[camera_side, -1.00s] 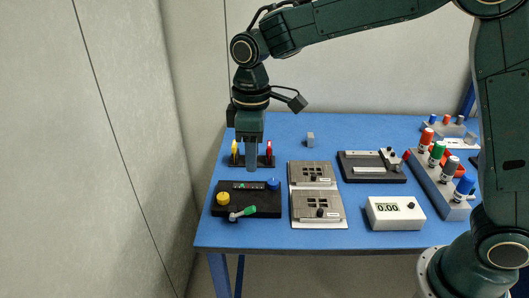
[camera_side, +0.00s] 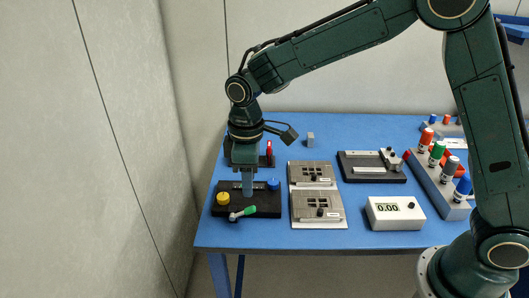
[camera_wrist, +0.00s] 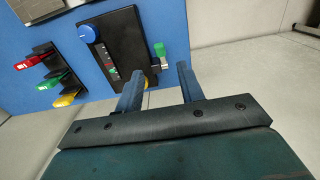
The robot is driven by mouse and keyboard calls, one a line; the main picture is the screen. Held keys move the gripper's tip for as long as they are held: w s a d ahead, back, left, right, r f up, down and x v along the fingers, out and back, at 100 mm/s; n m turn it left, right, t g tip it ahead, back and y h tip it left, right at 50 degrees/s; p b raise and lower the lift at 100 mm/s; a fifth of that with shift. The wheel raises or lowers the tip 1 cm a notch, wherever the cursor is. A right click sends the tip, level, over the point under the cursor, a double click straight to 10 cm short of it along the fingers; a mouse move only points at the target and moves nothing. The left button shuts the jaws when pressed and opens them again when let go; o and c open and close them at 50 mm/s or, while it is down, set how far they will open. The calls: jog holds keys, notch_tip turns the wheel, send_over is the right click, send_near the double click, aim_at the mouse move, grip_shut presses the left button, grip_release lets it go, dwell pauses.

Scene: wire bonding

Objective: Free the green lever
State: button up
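The green lever (camera_side: 248,211) sits on the front edge of a black box (camera_side: 268,211), its grey pivot end at the left and its green grip pointing right. In the wrist view the lever (camera_wrist: 160,50) shows at the edge of the box (camera_wrist: 125,25), just beyond the gap between my fingers. My gripper (camera_side: 247,193) is over the box, behind the lever in the side view. In the wrist view my gripper's two fingers (camera_wrist: 160,70) stand apart with nothing held between them. Whether a fingertip touches the box is unclear.
The box also carries a yellow knob (camera_side: 223,198) and a blue knob (camera_side: 273,183).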

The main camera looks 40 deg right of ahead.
aim_at(249, 208)
notch_tip(249, 208, down, 8)
jog(key=shift+f, duration=0.1)
dwell(0.4)
jog(key=shift+c, duration=0.5)
grip_shut()
jog(key=shift+w+a, duration=0.1)
jog(key=shift+w, duration=0.05)
jog(key=shift+w+a+r+g+h, duration=0.3)
jog(key=shift+w+r+g+h, duration=0.05)
jog(key=shift+g+h, duration=0.4)
jog(key=shift+w+a+r+g+h, duration=0.25)
jog(key=shift+w+r+g+h, duration=0.1)
jog(key=shift+g+h, duration=0.4)
jog(key=shift+o, duration=0.5)
grip_release()
